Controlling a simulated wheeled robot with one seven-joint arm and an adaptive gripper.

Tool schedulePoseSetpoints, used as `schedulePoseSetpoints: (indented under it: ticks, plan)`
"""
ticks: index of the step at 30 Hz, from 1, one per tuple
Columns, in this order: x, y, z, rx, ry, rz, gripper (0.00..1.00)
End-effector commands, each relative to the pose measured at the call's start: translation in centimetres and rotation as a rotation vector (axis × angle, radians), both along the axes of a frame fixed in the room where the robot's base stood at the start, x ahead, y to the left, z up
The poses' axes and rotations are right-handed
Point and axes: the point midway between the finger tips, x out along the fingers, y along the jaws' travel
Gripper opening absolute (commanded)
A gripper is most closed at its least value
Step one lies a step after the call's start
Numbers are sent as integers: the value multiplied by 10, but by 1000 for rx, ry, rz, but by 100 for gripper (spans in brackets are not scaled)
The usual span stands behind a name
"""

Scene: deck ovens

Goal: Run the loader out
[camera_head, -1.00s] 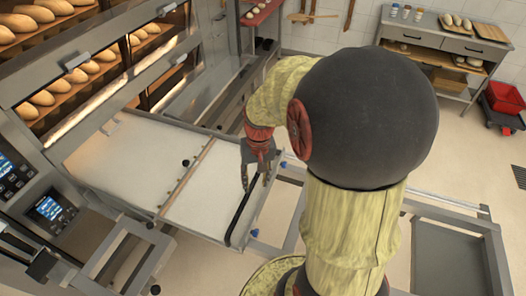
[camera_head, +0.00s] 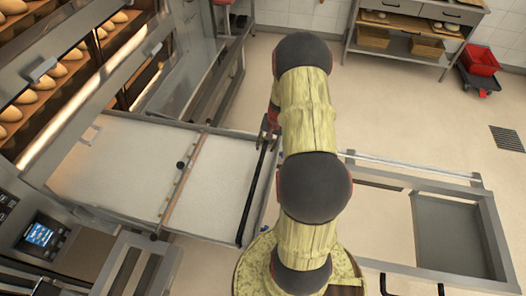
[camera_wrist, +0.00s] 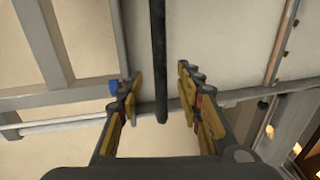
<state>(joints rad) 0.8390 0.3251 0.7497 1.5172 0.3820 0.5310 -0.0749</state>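The loader (camera_head: 222,185) is a flat, pale belt bed in a metal frame, projecting from the front of the deck oven. A wooden bar crosses it, and a black handle bar (camera_head: 251,198) runs along its outer end. My gripper (camera_head: 270,122) is at the far end of that bar, mostly hidden behind my arm in the head view. In the wrist view, my gripper (camera_wrist: 160,100) has its fingers spread apart. The black bar (camera_wrist: 160,60) lies between them in the picture, with clear space on both sides. Contact does not show.
The oven decks (camera_head: 62,72) hold several loaves at left. A metal frame with a grey panel (camera_head: 450,235) stands at right on the floor. A shelved table (camera_head: 410,40) and a red bin (camera_head: 481,60) stand at the back. Open floor lies between.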

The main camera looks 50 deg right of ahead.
Motion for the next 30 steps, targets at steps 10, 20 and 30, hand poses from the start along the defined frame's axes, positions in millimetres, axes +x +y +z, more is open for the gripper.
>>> schedulePoseSetpoints:
  ticks: [10, 20, 30]
  plan:
    - [8, 5, -48, 2, 1, 0, 36]
    - [10, 5, -55, 1, 0, 0, 36]
    - [10, 5, -55, 1, 0, 0, 20]
